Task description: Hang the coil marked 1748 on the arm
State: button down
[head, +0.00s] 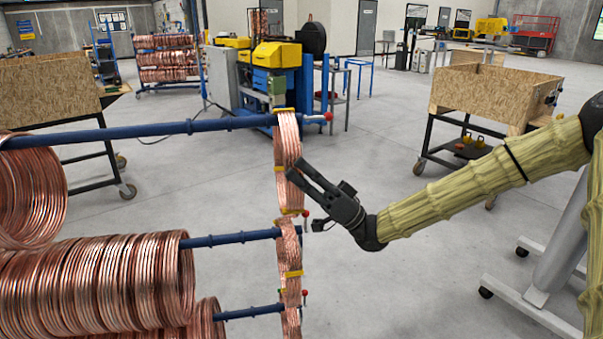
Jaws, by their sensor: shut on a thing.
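A copper coil (288,150) with yellow bands is seen nearly edge-on near the outer end of the upper blue arm (160,129). The arm's red tip (328,116) shows to the right of the coil, and the coil's top is just above the arm. I cannot tell whether its weight rests there. My gripper (294,167) comes from the right and is shut on the coil's side, below the arm. No 1748 mark is readable.
Another narrow copper coil (290,250) sits below, at the ends of the middle (230,238) and lower (248,313) blue arms. Large coils (110,285) fill the rack at left. Wooden-box carts (490,92) stand behind at both sides. The floor between is clear.

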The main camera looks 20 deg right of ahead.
jog(key=c, duration=1.5)
grip_release()
jog(key=shift+f, duration=0.1)
jog(key=v, duration=1.2)
